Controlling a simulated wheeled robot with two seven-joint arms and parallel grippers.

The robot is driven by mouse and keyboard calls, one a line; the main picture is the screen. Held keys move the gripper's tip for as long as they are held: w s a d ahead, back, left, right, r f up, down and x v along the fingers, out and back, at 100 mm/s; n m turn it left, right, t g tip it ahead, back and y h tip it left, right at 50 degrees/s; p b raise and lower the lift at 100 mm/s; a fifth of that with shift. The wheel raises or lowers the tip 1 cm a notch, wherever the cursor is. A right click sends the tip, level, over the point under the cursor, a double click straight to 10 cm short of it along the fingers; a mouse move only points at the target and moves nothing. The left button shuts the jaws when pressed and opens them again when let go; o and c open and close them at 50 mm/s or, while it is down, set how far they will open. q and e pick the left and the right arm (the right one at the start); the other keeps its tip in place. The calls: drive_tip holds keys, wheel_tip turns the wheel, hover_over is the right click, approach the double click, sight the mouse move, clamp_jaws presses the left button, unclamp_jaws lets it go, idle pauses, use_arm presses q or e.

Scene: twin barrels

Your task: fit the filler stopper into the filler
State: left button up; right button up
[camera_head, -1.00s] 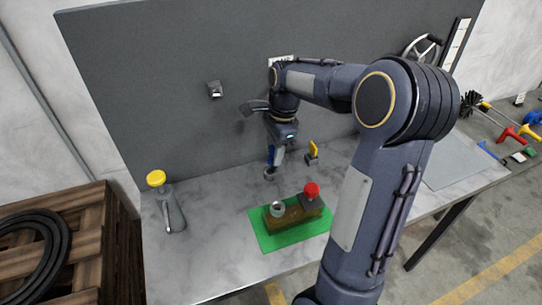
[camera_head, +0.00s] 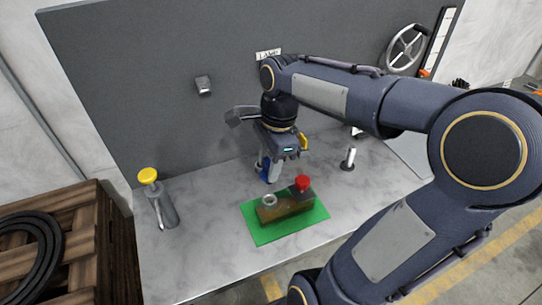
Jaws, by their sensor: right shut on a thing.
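My right gripper (camera_head: 267,178) points down just behind and above the brown block (camera_head: 284,212) on the green mat. It is shut on a small blue piece (camera_head: 262,172), seemingly the filler stopper, partly hidden by the fingers. A grey ring-shaped opening (camera_head: 269,200), seemingly the filler, is on the left of the block's top. The blue piece is up and behind this ring, apart from it in the picture. A red knob (camera_head: 302,183) on a dark base is at the block's right end. My left gripper is out of view.
The green mat (camera_head: 262,235) lies on the marbled table (camera_head: 205,255). A yellow-topped grey bottle (camera_head: 163,207) stands at left. A silver post (camera_head: 349,158) and a yellow piece (camera_head: 303,141) are behind, right. A grey panel (camera_head: 140,90) closes the back. My right arm covers the right side.

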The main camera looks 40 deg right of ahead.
idle(0.4)
drive_tip(key=shift+f, duration=0.15)
wheel_tip(320, 180, down, 5)
drive_tip(key=b, duration=0.3)
drive_tip(key=shift+f+b, duration=0.2)
drive_tip(key=shift+b, duration=0.2)
drive_tip(key=shift+f, duration=0.1)
drive_tip(key=shift+p, duration=0.4)
idle(1.2)
drive_tip(key=shift+f+b, duration=1.15)
drive_tip(key=shift+f, duration=0.5)
drive_tip(key=o, duration=1.1)
drive_tip(key=shift+c, duration=0.2)
drive_tip(key=shift+r, duration=0.1)
drive_tip(key=r, duration=0.5)
drive_tip(key=d+r, duration=0.1)
drive_tip(key=r, duration=0.1)
drive_tip(key=shift+s+r+p, duration=0.2)
drive_tip(key=shift+r+p, duration=0.1)
drive_tip(key=shift+p, duration=0.1)
